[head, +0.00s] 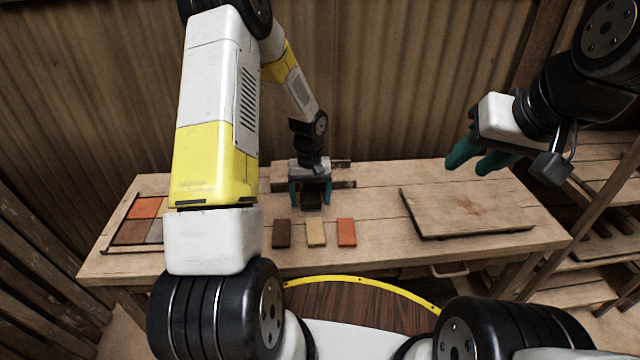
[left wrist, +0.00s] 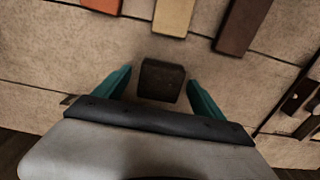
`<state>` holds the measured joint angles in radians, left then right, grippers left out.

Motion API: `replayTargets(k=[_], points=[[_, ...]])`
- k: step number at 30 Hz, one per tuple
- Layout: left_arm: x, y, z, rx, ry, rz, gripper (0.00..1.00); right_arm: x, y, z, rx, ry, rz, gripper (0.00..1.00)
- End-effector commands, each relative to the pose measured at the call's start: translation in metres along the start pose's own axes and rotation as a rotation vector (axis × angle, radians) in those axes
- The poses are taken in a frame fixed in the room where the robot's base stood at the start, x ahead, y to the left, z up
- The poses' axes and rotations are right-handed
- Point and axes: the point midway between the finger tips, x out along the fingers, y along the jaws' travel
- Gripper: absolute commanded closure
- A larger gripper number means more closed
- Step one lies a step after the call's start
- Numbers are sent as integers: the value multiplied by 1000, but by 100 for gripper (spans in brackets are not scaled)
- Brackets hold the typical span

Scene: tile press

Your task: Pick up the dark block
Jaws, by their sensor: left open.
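The dark block (head: 311,202) stands on the wooden table, under and between the teal fingers of my left gripper (head: 310,200). In the left wrist view the dark block (left wrist: 161,80) sits between the open fingertips, with a gap on each side. My left gripper (left wrist: 160,78) is open and does not appear to touch it. My right gripper (head: 480,160) hangs empty over the right side of the table; how far its fingers are apart is unclear.
A dark brown tile (head: 282,233), a tan tile (head: 316,232) and an orange tile (head: 346,232) lie in front of the block. A tray (head: 135,250) with coloured tiles is at left. A wooden board (head: 468,210) lies at right. Wooden strips (head: 345,184) lie behind.

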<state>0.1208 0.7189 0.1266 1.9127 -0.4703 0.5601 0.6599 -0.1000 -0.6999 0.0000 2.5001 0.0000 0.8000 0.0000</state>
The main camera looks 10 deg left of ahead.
Motion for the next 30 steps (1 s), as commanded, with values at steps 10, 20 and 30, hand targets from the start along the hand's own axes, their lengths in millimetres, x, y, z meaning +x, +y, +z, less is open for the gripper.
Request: replayTargets(k=[10,20,30], points=[[4,0,0,-1,0,0,34,0,0,0,0,0,0,64],[4,0,0,-1,0,0,87,0,0,0,0,0,0,64],[-4,0,-1,0,3,0,87,0,0,0,0,0,0,64]])
